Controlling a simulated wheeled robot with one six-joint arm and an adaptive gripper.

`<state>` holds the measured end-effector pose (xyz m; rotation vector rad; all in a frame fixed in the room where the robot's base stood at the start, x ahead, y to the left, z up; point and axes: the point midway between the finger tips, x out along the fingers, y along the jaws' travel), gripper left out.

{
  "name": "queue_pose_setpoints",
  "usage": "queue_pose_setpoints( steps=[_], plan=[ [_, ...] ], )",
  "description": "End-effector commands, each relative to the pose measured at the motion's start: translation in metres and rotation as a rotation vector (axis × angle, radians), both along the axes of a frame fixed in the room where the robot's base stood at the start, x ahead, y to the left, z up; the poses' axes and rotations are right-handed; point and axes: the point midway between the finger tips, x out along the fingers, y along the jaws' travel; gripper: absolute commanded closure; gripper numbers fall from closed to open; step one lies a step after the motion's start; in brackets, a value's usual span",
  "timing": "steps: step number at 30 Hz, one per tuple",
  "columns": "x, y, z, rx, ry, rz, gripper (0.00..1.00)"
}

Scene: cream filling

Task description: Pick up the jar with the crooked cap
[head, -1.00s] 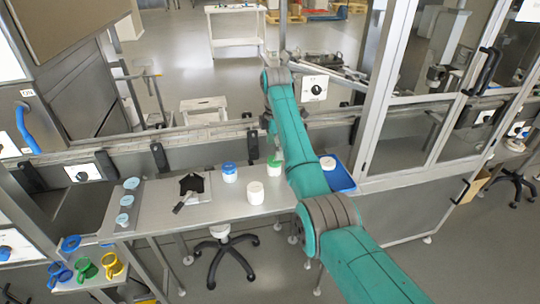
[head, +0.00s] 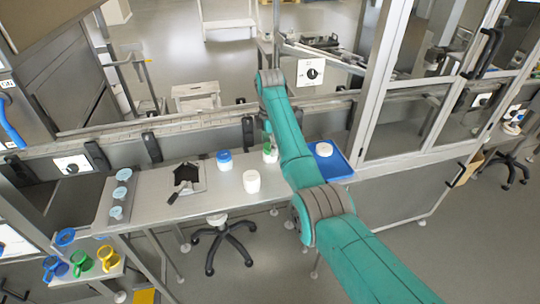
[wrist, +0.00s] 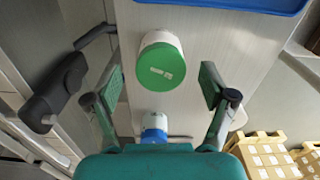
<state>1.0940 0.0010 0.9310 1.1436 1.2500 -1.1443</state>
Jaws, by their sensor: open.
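A white jar with a green cap (wrist: 161,68) is in the wrist view, between and just beyond the fingertips of my gripper (wrist: 161,87). My gripper is open and empty, its two green pads on either side of that jar without visible contact. In the head view the green-capped jar (head: 270,155) is partly hidden by my arm. A blue-capped jar (head: 224,160) stands to its left; it also shows in the wrist view (wrist: 154,127). A white jar (head: 251,182) stands nearer the front edge. Another white-capped jar (head: 323,149) is in the blue tray (head: 340,168). I cannot tell which cap is crooked.
The jars stand on a grey metal table (head: 150,187). A black holder (head: 186,176) and a strip with several pale blue round pieces (head: 121,192) are to the left. A conveyor rail runs behind, and a framed glass enclosure stands right.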

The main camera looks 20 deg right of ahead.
Motion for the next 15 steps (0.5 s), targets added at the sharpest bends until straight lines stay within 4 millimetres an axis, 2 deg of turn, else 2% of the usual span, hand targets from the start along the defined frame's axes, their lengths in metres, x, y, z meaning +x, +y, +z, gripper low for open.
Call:
queue_pose_setpoints(
  steps=[3,6,13,14,15],
  plan=[
    [-0.001,-0.001,-0.019,0.0,0.003,0.0,0.17],
    [0.0,-0.001,-0.028,0.0,0.001,0.0,0.17],
    [0.0,-0.001,-0.031,0.0,0.0,0.0,0.17],
    [0.0,-0.001,-0.031,0.0,0.0,0.0,0.22],
    [0.0,-0.001,-0.03,0.0,0.0,0.0,0.32]
  ],
)
